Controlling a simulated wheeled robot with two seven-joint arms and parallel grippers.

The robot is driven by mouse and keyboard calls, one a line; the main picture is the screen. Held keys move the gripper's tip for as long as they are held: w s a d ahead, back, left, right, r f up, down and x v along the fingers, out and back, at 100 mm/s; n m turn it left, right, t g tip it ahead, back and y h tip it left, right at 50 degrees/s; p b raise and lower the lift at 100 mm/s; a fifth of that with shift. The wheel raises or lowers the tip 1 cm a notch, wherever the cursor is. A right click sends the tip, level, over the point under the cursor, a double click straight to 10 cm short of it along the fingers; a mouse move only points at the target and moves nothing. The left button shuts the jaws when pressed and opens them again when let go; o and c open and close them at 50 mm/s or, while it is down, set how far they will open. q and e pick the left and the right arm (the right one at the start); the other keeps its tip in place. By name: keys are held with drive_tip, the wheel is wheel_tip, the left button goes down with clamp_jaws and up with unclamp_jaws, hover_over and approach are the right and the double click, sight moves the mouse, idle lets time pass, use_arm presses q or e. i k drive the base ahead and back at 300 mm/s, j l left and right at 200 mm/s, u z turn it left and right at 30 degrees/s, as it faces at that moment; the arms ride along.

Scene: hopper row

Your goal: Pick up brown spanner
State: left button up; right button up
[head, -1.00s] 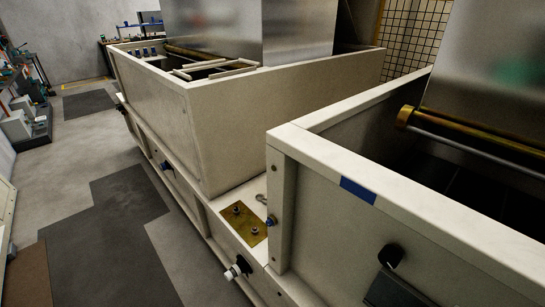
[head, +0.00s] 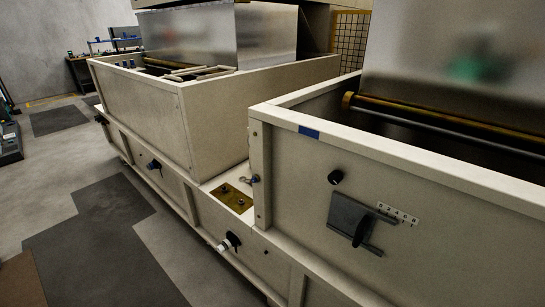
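I cannot make out a clearly brown spanner. A small greyish, spanner-like piece (head: 245,180) lies on the ledge between the two hopper boxes, just behind a brass plate (head: 232,197) with small studs. It is too small to tell its colour or exact shape. Neither of my grippers shows in the head view.
The near hopper box (head: 420,165) fills the right, with a dark lever plate (head: 355,222) and black knob (head: 336,177) on its front. The far hopper box (head: 140,105) stands behind. A white-tipped knob (head: 228,242) sticks out below the ledge.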

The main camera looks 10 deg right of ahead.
sight(245, 179)
drive_tip(key=k+j+z, duration=0.2)
drive_tip(key=k, duration=0.25)
drive_tip(key=i+j+z, duration=0.1)
drive_tip(key=i+j, duration=0.15)
drive_tip(key=i+j+z, duration=0.15)
drive_tip(key=j, duration=0.25)
drive_tip(key=i+j+z, duration=0.1)
drive_tip(key=i+j, duration=0.25)
drive_tip(key=i+j+z, duration=0.15)
drive_tip(key=j, duration=0.3)
drive_tip(key=i, duration=0.1)
